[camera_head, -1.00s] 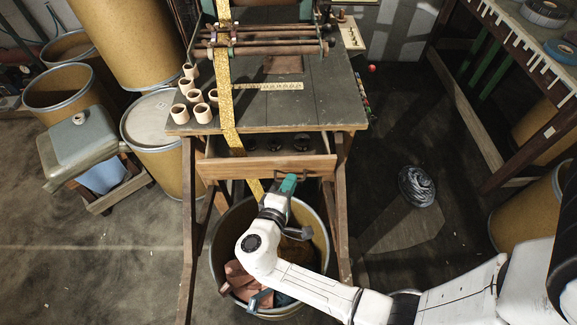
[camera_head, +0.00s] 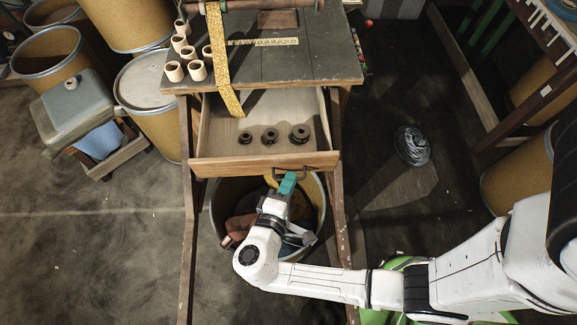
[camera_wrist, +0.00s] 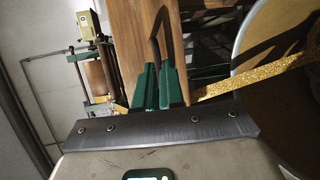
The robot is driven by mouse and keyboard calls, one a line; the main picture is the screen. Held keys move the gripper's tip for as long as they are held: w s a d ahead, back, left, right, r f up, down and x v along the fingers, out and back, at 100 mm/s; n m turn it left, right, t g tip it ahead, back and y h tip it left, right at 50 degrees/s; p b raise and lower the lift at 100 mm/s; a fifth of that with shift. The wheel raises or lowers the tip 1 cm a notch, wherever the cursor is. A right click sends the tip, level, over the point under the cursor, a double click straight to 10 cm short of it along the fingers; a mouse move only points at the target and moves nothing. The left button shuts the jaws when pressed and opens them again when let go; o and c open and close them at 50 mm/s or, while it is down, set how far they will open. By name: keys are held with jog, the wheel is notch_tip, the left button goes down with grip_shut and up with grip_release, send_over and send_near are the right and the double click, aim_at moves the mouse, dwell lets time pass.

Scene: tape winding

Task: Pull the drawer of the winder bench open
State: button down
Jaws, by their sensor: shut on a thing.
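The winder bench (camera_head: 290,62) stands ahead in the head view. Its wooden drawer (camera_head: 262,165) is pulled well out, and its inside shows. Several dark round spools stand in a row in it, among them one at the right (camera_head: 300,133). My gripper (camera_head: 287,184) is at the drawer's dark handle (camera_head: 291,172), on the right half of the drawer front. In the wrist view the green fingers (camera_wrist: 160,85) are closed around the handle bar (camera_wrist: 157,45), against the wooden drawer front (camera_wrist: 135,40).
A bin (camera_head: 318,195) with scraps stands under the drawer. A gold strip (camera_head: 217,60) hangs from the bench top over the drawer. Pale paper cores (camera_head: 197,70) stand at the bench's left edge. Drums (camera_head: 150,100) stand at left. A dark coil (camera_head: 412,145) lies on the floor at right.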

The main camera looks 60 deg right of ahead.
jog(key=c, duration=1.3)
grip_release()
jog(key=shift+o, duration=0.2)
jog(key=b+v, duration=0.1)
jog(key=v, duration=1)
jog(key=shift+f, duration=0.1)
